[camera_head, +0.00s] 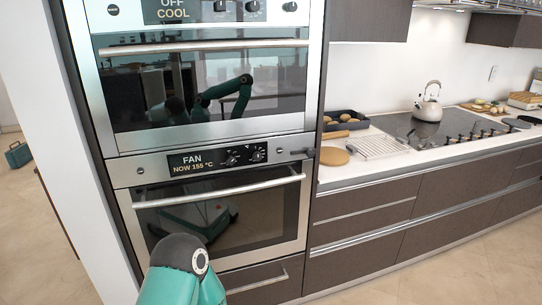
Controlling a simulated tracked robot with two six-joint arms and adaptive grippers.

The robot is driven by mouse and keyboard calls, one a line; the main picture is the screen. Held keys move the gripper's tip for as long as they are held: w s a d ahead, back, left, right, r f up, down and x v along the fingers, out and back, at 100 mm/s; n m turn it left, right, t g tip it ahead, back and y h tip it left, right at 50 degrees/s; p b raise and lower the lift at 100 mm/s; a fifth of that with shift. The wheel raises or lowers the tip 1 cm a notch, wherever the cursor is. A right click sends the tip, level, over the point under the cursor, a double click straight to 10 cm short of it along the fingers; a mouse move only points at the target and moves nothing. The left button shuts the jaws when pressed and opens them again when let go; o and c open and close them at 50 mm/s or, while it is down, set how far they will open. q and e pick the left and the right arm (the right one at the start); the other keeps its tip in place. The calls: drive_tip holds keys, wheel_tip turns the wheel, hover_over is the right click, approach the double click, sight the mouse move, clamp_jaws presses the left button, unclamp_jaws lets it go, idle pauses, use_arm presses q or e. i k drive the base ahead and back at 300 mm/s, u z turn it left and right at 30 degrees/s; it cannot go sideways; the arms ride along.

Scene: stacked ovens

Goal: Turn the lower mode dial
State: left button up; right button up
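The lower oven's control panel (215,160) has a black display reading "FAN" and "NOW 155 °C". Two small dark dials sit beside the text, a left one (232,160) and a right one (258,155). Both carry light pointer marks, too small to read exactly. No label shows which one is the mode dial. A short dark bar (303,152) is at the panel's right end; I cannot tell what it is. A teal arm link of mine rises at the bottom, in front of the lower oven, below the dials. Neither gripper can be made out.
The upper oven (205,85) reads "OFF COOL" and its door is closed. The lower oven door (225,215) is closed, with a bar handle (220,188) under the panel. A counter (350,172) with a tray, rack, hob and kettle (428,102) extends right.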

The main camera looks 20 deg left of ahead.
sight(230, 160)
drive_tip(key=z, duration=0.1)
drive_tip(key=i, duration=0.9)
drive_tip(key=u, duration=0.5)
